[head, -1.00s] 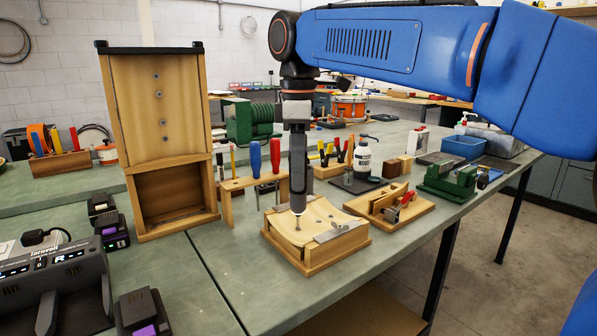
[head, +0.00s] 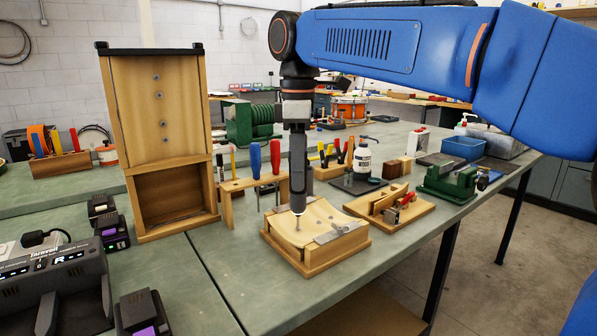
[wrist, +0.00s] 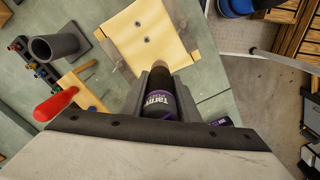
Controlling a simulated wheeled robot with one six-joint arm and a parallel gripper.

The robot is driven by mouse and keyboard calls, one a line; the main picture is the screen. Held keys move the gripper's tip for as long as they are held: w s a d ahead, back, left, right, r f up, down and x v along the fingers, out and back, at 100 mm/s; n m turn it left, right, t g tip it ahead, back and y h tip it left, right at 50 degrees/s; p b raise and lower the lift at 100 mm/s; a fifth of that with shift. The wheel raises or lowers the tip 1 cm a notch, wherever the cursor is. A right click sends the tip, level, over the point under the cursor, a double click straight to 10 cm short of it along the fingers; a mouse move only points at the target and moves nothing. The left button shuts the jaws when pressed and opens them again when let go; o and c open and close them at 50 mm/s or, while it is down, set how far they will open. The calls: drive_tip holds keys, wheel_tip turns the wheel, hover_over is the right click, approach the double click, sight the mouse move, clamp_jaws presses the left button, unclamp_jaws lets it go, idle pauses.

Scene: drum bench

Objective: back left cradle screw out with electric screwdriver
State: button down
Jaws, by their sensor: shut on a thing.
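My gripper (head: 297,112) is shut on the electric screwdriver (head: 298,170), a dark upright tool with its bit pointing down. It also shows in the wrist view (wrist: 160,102), between the jaws, with a purple band and white lettering. The tip is over the left part of the wooden cradle (head: 310,260), at or very near its curved surface; I cannot tell whether it touches a screw. In the wrist view the cradle's pale face (wrist: 150,40) shows two dark screw heads; the spot under the tool is hidden by it.
A wooden rack (head: 228,200) with blue and red handled tools stands close left of the cradle. A wooden board with a clamp (head: 392,204) and a green vise (head: 448,182) lie to the right. A tall wooden panel (head: 160,110) stands at left. Green bench (head: 205,290) is clear in front.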

idle(0.3)
drive_tip(key=shift+r, duration=1.5)
drive_tip(key=shift+w, duration=0.1)
